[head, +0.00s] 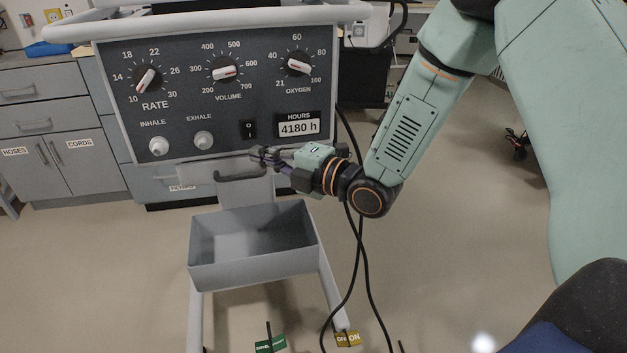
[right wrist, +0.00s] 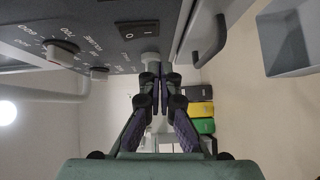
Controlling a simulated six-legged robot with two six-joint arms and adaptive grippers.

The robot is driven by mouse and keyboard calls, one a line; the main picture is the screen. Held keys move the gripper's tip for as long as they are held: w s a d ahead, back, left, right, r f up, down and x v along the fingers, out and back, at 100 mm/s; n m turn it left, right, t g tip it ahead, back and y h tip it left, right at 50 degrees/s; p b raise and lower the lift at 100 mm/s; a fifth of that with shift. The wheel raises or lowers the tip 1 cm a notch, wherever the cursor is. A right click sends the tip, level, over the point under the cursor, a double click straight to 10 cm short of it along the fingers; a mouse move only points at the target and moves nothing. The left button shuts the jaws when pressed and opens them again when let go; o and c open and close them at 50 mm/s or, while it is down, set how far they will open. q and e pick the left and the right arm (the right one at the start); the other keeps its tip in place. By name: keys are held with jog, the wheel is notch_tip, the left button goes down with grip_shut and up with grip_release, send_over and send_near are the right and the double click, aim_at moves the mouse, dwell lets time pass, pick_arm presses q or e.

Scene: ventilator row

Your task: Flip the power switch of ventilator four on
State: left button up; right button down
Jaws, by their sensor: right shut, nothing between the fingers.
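The ventilator (head: 180,110) stands ahead with a dark front panel. Its black power switch (head: 248,129) sits low on the panel, between the exhale knob (head: 203,140) and the hours display (head: 298,125), which reads 4180 h. The switch also shows in the right wrist view (right wrist: 139,31), with its O and I marks; I cannot tell which side is pressed. My right gripper (head: 258,154) is shut and empty, just below the switch and near the panel's lower edge. Its closed fingers show in the right wrist view (right wrist: 158,92). No ventilator number is readable. My left gripper is not in view.
Black cables (head: 357,255) hang to the right of the bin. Drawers and cupboards (head: 55,135) stand behind on the left. Open floor (head: 455,240) lies at the right.

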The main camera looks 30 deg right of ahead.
jog(key=p+v, duration=0.4)
jog(key=v, duration=0.6)
jog(key=shift+f, duration=0.55)
jog(key=shift+a, duration=0.1)
